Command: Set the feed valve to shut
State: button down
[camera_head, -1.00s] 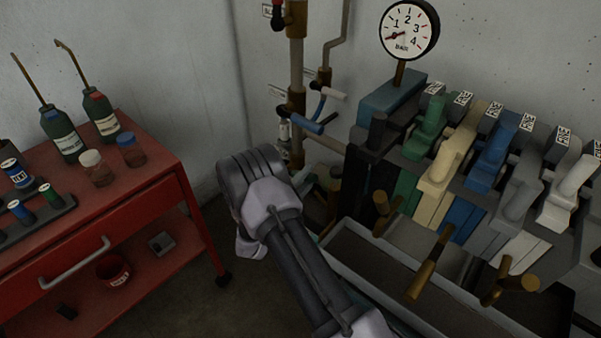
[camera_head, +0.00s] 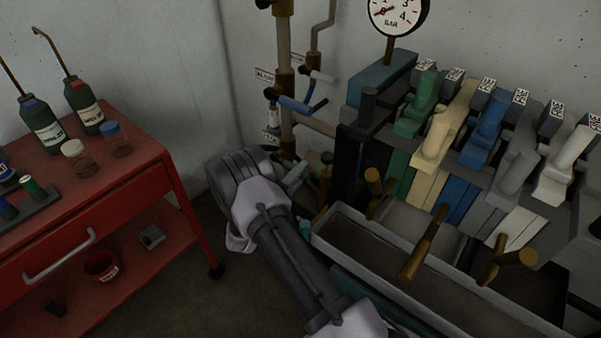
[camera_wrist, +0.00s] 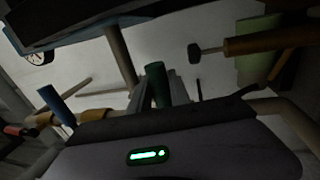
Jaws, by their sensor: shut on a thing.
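My gripper (camera_wrist: 165,95) is at the centre of the wrist view. It is shut, apparently on an upright green handle (camera_wrist: 157,82); the exact contact is dark and hard to make out. In the head view my wrist covers the foot of the pipe stand, so the jaws and most of what they hold are hidden. Just right of it a pale bar (camera_head: 295,177) shows at the low brass fittings. I cannot read which valve carries the feed label.
A bank of coloured levers (camera_head: 485,130) stands right, with brass handles (camera_head: 415,260) jutting out over a grey trough (camera_head: 370,240). A pressure gauge (camera_head: 398,12) rises behind. A red cart (camera_head: 130,185) with bottles stands left. Floor shows between cart and trough.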

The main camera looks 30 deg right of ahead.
jog(key=c, duration=1.2)
grip_release()
jog(key=shift+f, duration=0.1)
jog(key=p+v, duration=0.4)
jog(key=v, duration=1.3)
jog(key=shift+a, duration=0.25)
